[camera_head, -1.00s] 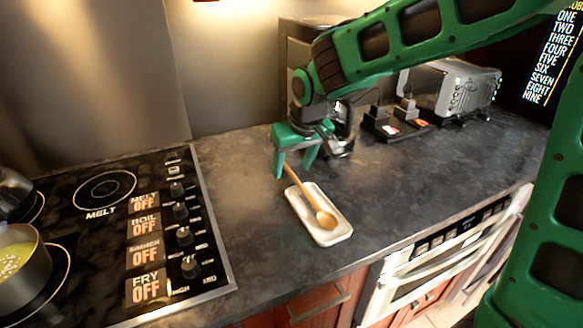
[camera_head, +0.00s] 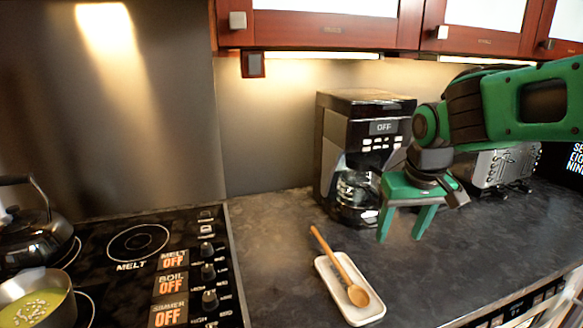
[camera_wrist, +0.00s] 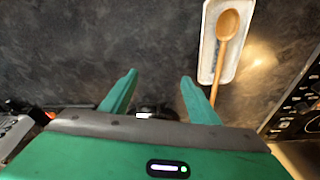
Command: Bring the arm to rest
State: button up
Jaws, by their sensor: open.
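My green gripper (camera_head: 403,226) is open and empty. In the head view it hangs above the dark counter, in front of the coffee maker and to the right of the spoon rest. A wooden spoon (camera_head: 341,268) lies in the white spoon rest (camera_head: 372,318), its handle sticking out past the far end. In the wrist view the two fingers (camera_wrist: 158,88) stand apart with bare counter between them. The spoon (camera_wrist: 227,24) and its rest (camera_wrist: 208,48) show there at upper right, clear of the fingers.
A coffee maker (camera_head: 362,150) reading OFF stands close behind my gripper. A toaster (camera_head: 500,168) is at the right. The cooktop (camera_head: 150,285) at the left holds a pot of green soup (camera_head: 38,302) and a kettle (camera_head: 32,235). Cabinets (camera_head: 330,30) hang above. The counter (camera_head: 450,270) right of the spoon rest is clear.

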jog(key=s+d+f+m, duration=0.1)
jog(key=s+d, duration=0.3)
jog(key=s+d+f+m+g, duration=0.1)
jog(key=s+d, duration=0.3)
jog(key=s+d+f+m, duration=0.1)
jog(key=s+d, duration=0.3)
jog(key=shift+d+f+m+g, duration=0.2)
jog(key=shift+f+m+g, duration=0.1)
jog(key=shift+m+g, duration=0.1)
jog(key=s+d+f+m, duration=0.1)
jog(key=s+f, duration=0.1)
jog(key=s, duration=0.3)
jog(key=s+d+f+m+g, duration=0.1)
jog(key=s+d+m, duration=0.1)
jog(key=s, duration=0.4)
jog(key=shift+s+d+f, duration=0.25)
jog(key=shift+d+f, duration=0.05)
jog(key=shift+f, duration=0.05)
